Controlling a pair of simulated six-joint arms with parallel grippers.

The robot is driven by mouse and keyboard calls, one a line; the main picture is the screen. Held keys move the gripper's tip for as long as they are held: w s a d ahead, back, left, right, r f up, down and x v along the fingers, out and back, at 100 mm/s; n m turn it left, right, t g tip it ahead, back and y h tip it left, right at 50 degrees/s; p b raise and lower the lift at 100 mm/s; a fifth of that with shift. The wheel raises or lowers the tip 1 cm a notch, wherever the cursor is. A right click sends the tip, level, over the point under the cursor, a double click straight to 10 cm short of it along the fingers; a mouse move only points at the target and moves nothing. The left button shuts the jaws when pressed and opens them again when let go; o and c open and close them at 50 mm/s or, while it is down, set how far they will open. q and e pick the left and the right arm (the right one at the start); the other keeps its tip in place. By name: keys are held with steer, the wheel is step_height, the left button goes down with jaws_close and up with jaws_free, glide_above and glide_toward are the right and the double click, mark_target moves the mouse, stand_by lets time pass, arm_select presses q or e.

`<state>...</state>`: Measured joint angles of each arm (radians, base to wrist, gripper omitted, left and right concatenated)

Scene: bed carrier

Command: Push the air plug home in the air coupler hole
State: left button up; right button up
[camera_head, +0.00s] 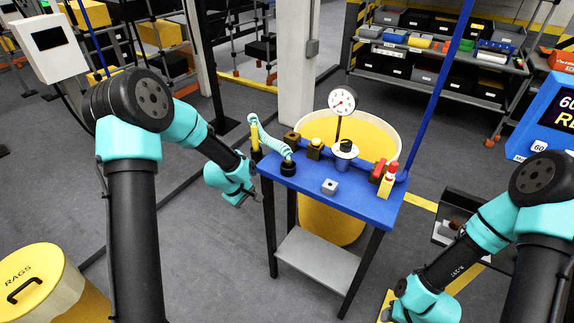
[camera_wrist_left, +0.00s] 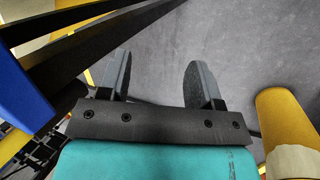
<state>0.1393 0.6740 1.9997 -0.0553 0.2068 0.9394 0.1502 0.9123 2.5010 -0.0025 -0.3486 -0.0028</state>
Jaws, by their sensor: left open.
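A pale teal coiled hose (camera_head: 270,140) arches from a yellow and black post onto the blue bench (camera_head: 355,192). My left gripper (camera_head: 240,198) hangs left of the bench, apart from the fitting. In the left wrist view its two fingers (camera_wrist_left: 157,82) are apart with bare floor between them. My right arm's wrist (camera_head: 425,300) is low at the bottom right; its fingers are not clear.
The bench carries a gauge (camera_head: 342,101), a small grey block with a hole (camera_head: 330,187), brown blocks (camera_head: 291,141) and a red and yellow piece (camera_head: 388,180). A yellow drum (camera_head: 380,135) stands behind. A rags bin (camera_head: 50,285) is at lower left.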

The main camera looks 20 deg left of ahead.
arm_select(q)
steer(key=w+a+r+n, duration=0.4)
steer(key=w+r, duration=0.1)
steer(key=r, duration=0.4)
steer(key=w+d+r+n+g+y, duration=0.1)
steer(key=w+d+r, duration=0.1)
steer(key=d+r, duration=0.5)
steer(key=w+d+r+n+g+y, duration=0.1)
steer(key=d+r, duration=0.6)
steer(key=r, duration=0.8)
steer(key=w+g, duration=0.1)
steer(key=w, duration=0.1)
steer(key=shift+w+n, duration=0.3)
steer(key=shift+n, duration=0.1)
glide_above(288, 164)
steer(key=w, duration=0.2)
steer(key=f, duration=1.2)
steer(key=shift+a, duration=0.4)
steer(key=shift+f, duration=0.1)
